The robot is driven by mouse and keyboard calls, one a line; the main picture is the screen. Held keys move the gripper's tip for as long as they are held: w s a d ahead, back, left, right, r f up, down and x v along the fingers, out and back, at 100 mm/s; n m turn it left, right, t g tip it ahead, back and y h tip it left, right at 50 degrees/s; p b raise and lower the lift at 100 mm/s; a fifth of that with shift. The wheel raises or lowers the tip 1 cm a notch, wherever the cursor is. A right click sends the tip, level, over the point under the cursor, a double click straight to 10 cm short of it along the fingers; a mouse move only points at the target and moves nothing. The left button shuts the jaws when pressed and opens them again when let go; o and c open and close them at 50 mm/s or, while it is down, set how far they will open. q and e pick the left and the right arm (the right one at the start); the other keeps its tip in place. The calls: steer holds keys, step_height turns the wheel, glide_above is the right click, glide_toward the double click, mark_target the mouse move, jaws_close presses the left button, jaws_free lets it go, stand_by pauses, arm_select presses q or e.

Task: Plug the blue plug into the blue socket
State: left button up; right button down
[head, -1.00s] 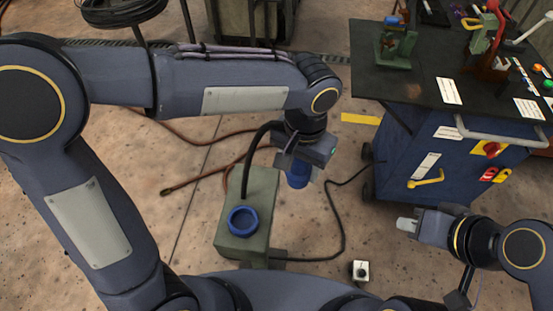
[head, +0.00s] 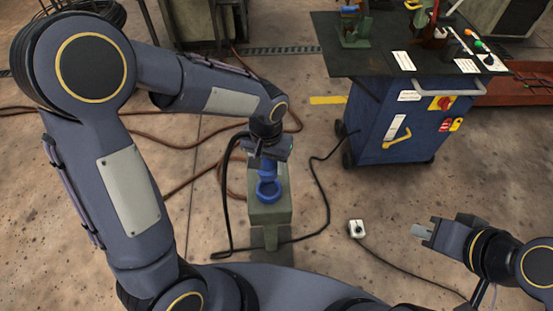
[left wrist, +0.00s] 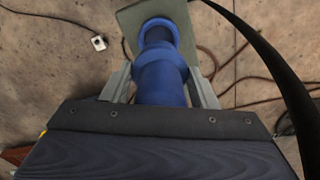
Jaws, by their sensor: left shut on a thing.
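The blue plug (head: 267,169) is held by my left gripper (head: 268,158), pointing down just above the blue socket. In the left wrist view the plug (left wrist: 160,84) sits between both fingers. The blue socket (head: 267,194) is a ring on top of a grey-green box (head: 270,214). In the left wrist view the socket's ring (left wrist: 158,32) lies right beyond the plug's end, nearly in line with it. Whether they touch or overlap is unclear. My right gripper (head: 422,231) is away to the right, with nothing visible in it; its finger gap is unclear.
A black cable (head: 224,205) loops left of the box. A blue cart (head: 385,125) with a dark top carrying tools stands behind right. A small white box (head: 357,229) with a cable lies on the floor. Brown hoses (head: 190,180) cross the floor at left.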

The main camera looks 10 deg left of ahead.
arm_select(q)
steer(key=shift+w+f+b, duration=0.1)
steer(key=shift+f+b, duration=0.3)
steer(key=shift+f, duration=0.2)
step_height(320, 180, down, 8)
steer(key=b, duration=0.6)
steer(key=shift+r, duration=0.25)
steer(key=o, duration=1.2)
steer(key=shift+r, duration=0.1)
step_height(320, 180, up, 8)
steer(key=shift+d+f+p, duration=0.1)
steer(key=shift+f+p, duration=0.05)
steer(key=shift+p, duration=0.2)
